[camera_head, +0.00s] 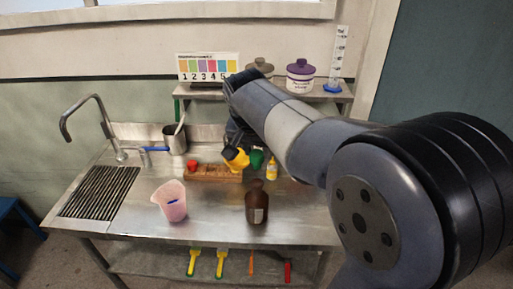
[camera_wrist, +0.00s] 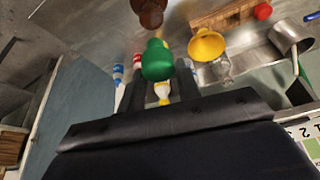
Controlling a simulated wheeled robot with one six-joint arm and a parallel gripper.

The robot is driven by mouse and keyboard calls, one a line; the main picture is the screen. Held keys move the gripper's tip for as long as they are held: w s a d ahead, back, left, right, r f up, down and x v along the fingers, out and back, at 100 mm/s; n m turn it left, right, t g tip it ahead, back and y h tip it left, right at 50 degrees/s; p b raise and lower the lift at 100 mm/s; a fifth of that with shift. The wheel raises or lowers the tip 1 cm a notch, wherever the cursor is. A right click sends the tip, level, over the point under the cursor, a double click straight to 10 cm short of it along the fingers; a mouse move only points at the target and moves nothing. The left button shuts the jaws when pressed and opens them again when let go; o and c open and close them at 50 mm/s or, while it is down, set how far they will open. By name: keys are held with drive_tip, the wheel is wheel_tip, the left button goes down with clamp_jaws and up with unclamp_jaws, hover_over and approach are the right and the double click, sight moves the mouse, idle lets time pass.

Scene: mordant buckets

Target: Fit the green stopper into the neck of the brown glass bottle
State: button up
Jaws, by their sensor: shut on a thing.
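The green stopper (camera_wrist: 156,60) is held between the two fingers of my gripper (camera_wrist: 160,72) in the wrist view. The green stopper also shows in the head view (camera_head: 257,160), partly hidden, above the back of the counter. The brown glass bottle (camera_head: 257,204) stands upright on the steel counter, nearer the front edge than the stopper. It shows at the top edge of the wrist view (camera_wrist: 148,12), partly cut off. The stopper is apart from the bottle. My arm hides most of my gripper in the head view.
A wooden block (camera_head: 210,174) with a red stopper (camera_head: 192,165) and a yellow funnel (camera_head: 236,157) is left of the green stopper. A small yellow bottle (camera_head: 272,170) stands behind the brown bottle. A pink beaker (camera_head: 171,202) stands to the left. The counter between beaker and bottle is clear.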

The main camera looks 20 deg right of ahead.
sight(256, 169)
drive_tip(key=shift+f+b, duration=2.9)
drive_tip(key=shift+f, duration=1.1)
drive_tip(key=o, duration=1)
drive_tip(key=shift+o, duration=0.2)
drive_tip(key=shift+r, duration=0.15)
drive_tip(key=v, duration=1)
drive_tip(key=shift+s+r, duration=0.2)
drive_tip(key=shift+r, duration=0.05)
drive_tip(key=shift+a, duration=0.15)
